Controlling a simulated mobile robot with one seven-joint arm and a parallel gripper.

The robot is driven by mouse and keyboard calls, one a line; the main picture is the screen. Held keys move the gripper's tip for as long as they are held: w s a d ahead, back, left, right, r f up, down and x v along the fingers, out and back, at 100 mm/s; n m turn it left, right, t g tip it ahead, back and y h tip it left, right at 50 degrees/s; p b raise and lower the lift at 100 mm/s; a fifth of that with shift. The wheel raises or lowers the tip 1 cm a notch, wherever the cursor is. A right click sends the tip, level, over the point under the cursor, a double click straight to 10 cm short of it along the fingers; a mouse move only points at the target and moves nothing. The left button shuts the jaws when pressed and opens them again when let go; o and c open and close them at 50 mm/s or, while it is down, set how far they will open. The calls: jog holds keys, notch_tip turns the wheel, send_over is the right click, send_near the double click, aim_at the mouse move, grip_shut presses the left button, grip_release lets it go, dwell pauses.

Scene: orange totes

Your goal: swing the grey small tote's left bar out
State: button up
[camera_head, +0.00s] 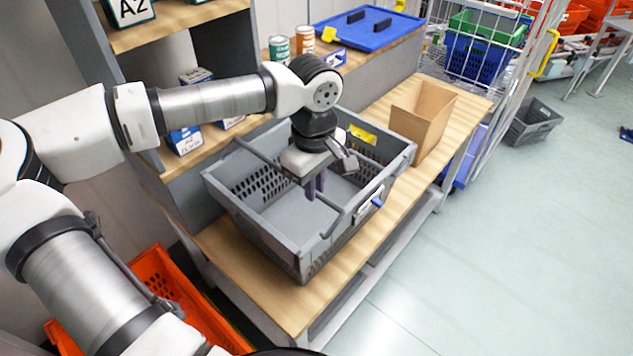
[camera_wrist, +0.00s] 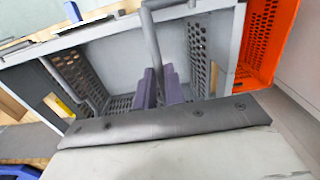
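The grey small tote (camera_head: 262,232) stands on the wooden bench with its top open and perforated walls. Its left bar (camera_head: 262,158) runs slanted across the opening from the far left rim toward the near right rim. In the wrist view the bar (camera_wrist: 152,40) runs down to the two purple fingers. My gripper (camera_head: 315,188) points down into the tote's mouth, over its middle. In the wrist view my gripper (camera_wrist: 160,88) has its fingers close together with the bar between them. The grip itself is partly hidden. Another bar (camera_wrist: 82,85) lies along the other side of the opening.
A cardboard box (camera_head: 420,115) stands behind the tote on the bench. A shelf with cans (camera_head: 279,48) and a blue lid (camera_head: 365,28) is at the back. An orange tote (camera_head: 165,280) is low at the left.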

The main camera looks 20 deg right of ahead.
jog(key=shift+s+a+r, duration=0.25)
jog(key=shift+a+r, duration=0.15)
jog(key=shift+r, duration=0.1)
jog(key=shift+a, duration=0.1)
jog(key=shift+s+a+r+p, duration=0.4)
jog(key=shift+s+a+r, duration=0.2)
jog(key=shift+a, duration=0.3)
jog(key=shift+s+a+r, duration=0.1)
jog(key=shift+s+a, duration=0.5)
jog(key=shift+a, duration=0.35)
